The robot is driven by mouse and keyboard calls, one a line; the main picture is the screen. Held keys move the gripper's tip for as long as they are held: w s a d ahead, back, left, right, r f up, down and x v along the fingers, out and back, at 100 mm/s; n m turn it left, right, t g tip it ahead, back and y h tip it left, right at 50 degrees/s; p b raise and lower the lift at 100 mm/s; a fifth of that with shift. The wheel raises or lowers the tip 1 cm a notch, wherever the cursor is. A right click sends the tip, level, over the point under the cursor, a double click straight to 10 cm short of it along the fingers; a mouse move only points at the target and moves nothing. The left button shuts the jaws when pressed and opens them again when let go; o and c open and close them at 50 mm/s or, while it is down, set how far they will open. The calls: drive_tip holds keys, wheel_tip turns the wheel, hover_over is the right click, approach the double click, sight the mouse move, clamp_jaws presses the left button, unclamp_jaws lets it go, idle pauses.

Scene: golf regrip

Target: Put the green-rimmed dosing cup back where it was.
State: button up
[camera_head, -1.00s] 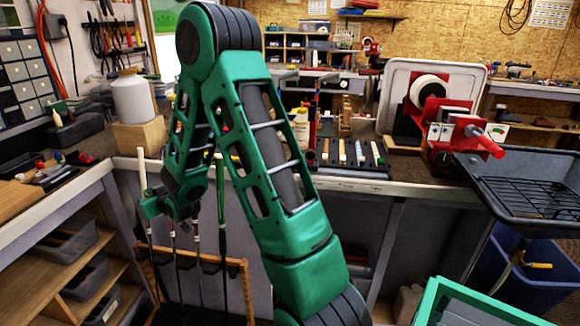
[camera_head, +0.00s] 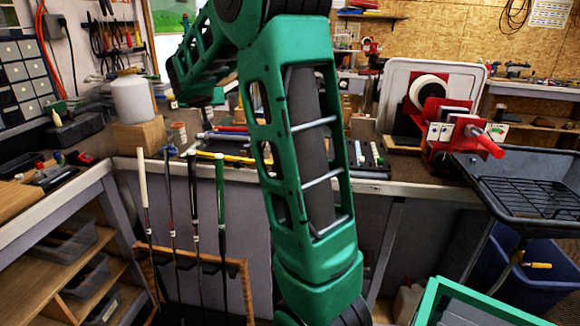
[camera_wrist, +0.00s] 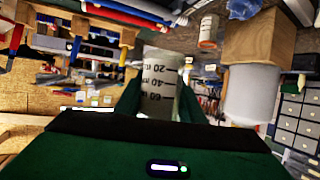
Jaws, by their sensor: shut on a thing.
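The dosing cup (camera_wrist: 160,78) is a pale, translucent graduated cup with marks of 20, 40 and 60. In the wrist view it sits between the two green fingers of my gripper (camera_wrist: 157,100), which is shut on it. Its green rim does not show; the lower part of the cup in the picture is hidden behind the gripper. In the head view my arm hides the cup and the fingertips. The cup appears clear of the bench in the wrist view, which looks inverted.
Another small cup with an orange band (camera_head: 179,133) stands beside the wooden block (camera_head: 140,134) that bears a white bottle (camera_head: 131,99). Tools lie on the bench right of it. Several golf clubs (camera_head: 194,190) stand in a rack below. A red clamp machine (camera_head: 455,125) is at right.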

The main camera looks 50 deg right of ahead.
drive_tip(key=s+d+r+m+g+h, duration=0.2)
drive_tip(key=s+d+r, duration=0.3)
drive_tip(key=s+d, duration=0.4)
drive_tip(key=s+d+r+m+g+h, duration=0.2)
drive_tip(key=s+d+r+m+g, duration=0.3)
drive_tip(key=s+d, duration=0.5)
drive_tip(key=s+r, duration=0.1)
drive_tip(key=s, duration=0.4)
drive_tip(key=shift+d+m+h, duration=0.25)
drive_tip(key=shift+m+h, duration=0.05)
drive_tip(key=shift+h, duration=0.1)
drive_tip(key=shift+s+f, duration=0.1)
wheel_tip(320, 180, down, 28)
drive_tip(key=shift+r, duration=0.2)
drive_tip(key=o, duration=1)
drive_tip(key=shift+f, duration=0.1)
drive_tip(key=shift+o, duration=0.2)
drive_tip(key=shift+f, duration=0.15)
